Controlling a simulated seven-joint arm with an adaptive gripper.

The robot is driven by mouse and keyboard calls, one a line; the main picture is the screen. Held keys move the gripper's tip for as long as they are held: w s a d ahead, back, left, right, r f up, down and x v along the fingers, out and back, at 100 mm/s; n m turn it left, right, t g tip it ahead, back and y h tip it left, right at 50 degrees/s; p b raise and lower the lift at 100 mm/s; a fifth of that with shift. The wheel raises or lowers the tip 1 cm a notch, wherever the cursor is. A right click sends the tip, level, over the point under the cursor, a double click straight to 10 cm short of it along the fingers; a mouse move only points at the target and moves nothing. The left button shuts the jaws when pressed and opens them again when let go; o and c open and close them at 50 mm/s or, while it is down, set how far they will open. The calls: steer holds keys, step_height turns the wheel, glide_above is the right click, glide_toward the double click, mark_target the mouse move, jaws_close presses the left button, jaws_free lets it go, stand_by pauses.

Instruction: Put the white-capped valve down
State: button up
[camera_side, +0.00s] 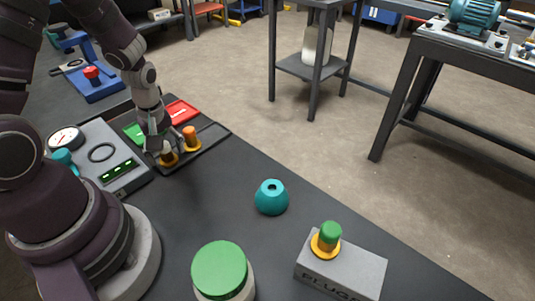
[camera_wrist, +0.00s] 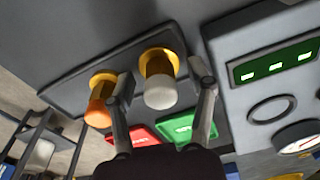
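The white-capped valve shows in the wrist view (camera_wrist: 160,92), with its white cap toward the camera and its yellow flange beyond. In the side view its yellow base (camera_side: 169,160) is on the dark tray (camera_side: 213,137), and my gripper partly hides its upper part. My gripper (camera_side: 160,149) is low over the tray, around the valve. In the wrist view the fingers of my gripper (camera_wrist: 164,90) are spread on both sides of the cap, with a visible gap on each side. The valve looks upright.
An orange-capped valve (camera_side: 190,138) stands close beside, near one finger. Red (camera_side: 181,112) and green (camera_side: 134,133) pads lie on the tray. A gauge panel (camera_side: 113,166) is to the left. A green-capped valve (camera_side: 329,238) sits on a grey block; a teal part (camera_side: 271,197) stands mid-table.

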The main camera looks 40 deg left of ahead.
mark_target(170, 161)
step_height(170, 161, up, 12)
steer(key=d, duration=0.1)
steer(key=s+d+r+m+t, duration=0.1)
steer(key=d+r+m, duration=0.3)
steer(key=m, duration=0.4)
steer(key=s+d+r+m+t+h, duration=0.1)
steer(key=d+r+m+t, duration=0.3)
steer(key=d+m, duration=0.2)
steer(key=shift+s+d+m, duration=0.25)
steer(key=shift+s+m, duration=0.1)
steer(key=shift+m, duration=0.55)
